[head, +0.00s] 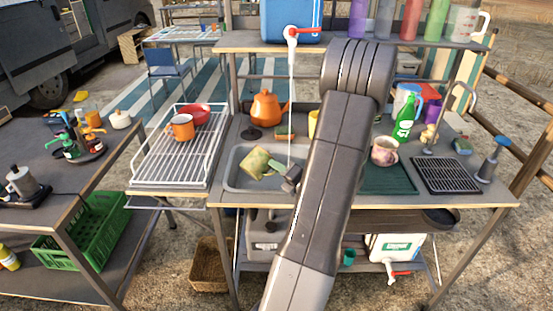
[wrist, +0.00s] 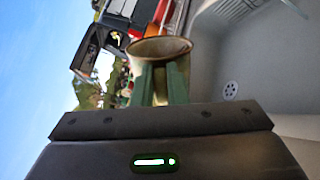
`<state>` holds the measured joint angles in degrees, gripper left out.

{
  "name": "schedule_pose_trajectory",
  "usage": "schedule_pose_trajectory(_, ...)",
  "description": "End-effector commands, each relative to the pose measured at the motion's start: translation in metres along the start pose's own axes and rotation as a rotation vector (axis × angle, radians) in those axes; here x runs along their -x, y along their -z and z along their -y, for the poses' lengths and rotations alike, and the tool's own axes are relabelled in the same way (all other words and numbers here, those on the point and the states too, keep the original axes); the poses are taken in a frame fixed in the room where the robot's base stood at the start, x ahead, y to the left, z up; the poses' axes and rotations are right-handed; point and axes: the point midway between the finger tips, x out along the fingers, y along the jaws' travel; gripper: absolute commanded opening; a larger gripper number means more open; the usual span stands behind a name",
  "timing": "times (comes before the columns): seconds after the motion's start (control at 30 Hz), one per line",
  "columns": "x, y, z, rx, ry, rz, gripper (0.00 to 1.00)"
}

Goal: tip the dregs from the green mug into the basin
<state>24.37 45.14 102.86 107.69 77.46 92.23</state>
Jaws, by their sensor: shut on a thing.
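The green mug (head: 258,162), mottled green and yellow, is in my gripper (head: 281,171) over the left part of the grey basin (head: 232,180). It looks tilted in the head view. In the wrist view the mug's pale rim (wrist: 160,43) shows beyond my fingers (wrist: 161,84), with a brownish inside. My gripper is shut on the mug. The basin also shows in the wrist view (wrist: 215,65), with its drain at the right. I cannot see whether liquid is in the mug or leaving it. My arm hides the right part of the basin.
A thin stream falls from the tap (head: 291,36) of the blue cooler (head: 290,15), close to my gripper. An orange kettle (head: 266,108) stands behind the basin. A white rack (head: 160,165) with an orange mug (head: 182,127) and red bowl (head: 196,112) is left. A pinkish mug (head: 384,150) stands right.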

Motion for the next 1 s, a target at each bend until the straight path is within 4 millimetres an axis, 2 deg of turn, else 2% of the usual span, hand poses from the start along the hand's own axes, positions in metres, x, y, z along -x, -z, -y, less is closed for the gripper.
schedule_pose_trajectory(0.53, 0.0, -0.016, -0.006, -0.291, 0.0, -0.008, 0.0)
schedule_pose_trajectory(1.0, 0.0, -0.024, -0.005, -0.465, 0.0, -0.014, 0.0)
